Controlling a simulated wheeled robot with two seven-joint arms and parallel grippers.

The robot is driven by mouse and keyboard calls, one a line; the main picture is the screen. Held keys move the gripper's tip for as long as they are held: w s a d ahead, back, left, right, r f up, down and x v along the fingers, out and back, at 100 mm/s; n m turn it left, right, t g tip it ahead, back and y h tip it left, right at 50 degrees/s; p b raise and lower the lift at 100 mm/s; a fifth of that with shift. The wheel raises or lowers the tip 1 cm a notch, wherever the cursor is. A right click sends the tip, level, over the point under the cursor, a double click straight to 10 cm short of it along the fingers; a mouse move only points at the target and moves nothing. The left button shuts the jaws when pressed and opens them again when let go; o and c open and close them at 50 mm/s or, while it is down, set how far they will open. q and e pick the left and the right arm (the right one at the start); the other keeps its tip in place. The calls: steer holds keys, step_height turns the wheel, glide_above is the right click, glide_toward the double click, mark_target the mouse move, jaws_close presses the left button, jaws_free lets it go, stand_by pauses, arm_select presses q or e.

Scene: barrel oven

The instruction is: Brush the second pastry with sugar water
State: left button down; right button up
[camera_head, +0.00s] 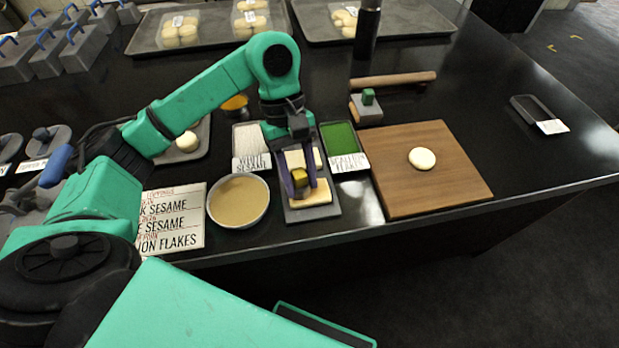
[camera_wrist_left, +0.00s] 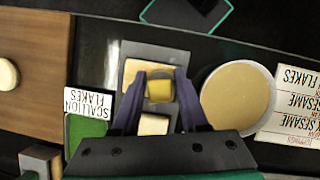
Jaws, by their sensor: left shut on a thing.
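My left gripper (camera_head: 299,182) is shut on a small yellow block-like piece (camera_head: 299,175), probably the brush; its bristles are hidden. It is over the front pastry on a small grey tray (camera_head: 325,212). The front pastry (camera_head: 312,198) is flat, pale and rectangular; it also shows in the left wrist view (camera_wrist_left: 135,72). Another pale pastry (camera_wrist_left: 153,125) lies behind it, partly covered by the gripper. I cannot tell whether the held piece touches the front pastry. A round bowl of beige liquid (camera_head: 238,200) stands left of the tray. My right gripper is not in view.
A white sesame tray (camera_head: 249,140) and a green scallion flakes tray (camera_head: 341,139) flank the pastry tray's far end. A wooden board (camera_head: 450,180) with a round dough piece (camera_head: 422,158) is at right. Topping label cards (camera_head: 170,222) lie left of the bowl.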

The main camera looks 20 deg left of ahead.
arm_select(q)
steer(key=shift+s+a+b, duration=0.35)
steer(key=shift+s+a, duration=0.05)
steer(key=shift+a, duration=0.2)
steer(key=shift+w+d, duration=0.45)
steer(key=shift+d, duration=0.2)
steer(key=shift+w+d, duration=0.4)
steer(key=shift+d, duration=0.25)
steer(key=shift+w+d, duration=0.45)
steer(key=shift+d, duration=0.25)
steer(key=shift+w+d, duration=0.4)
steer(key=shift+d, duration=0.25)
step_height(320, 180, up, 6)
steer(key=p, duration=0.2)
steer(key=shift+p, duration=0.35)
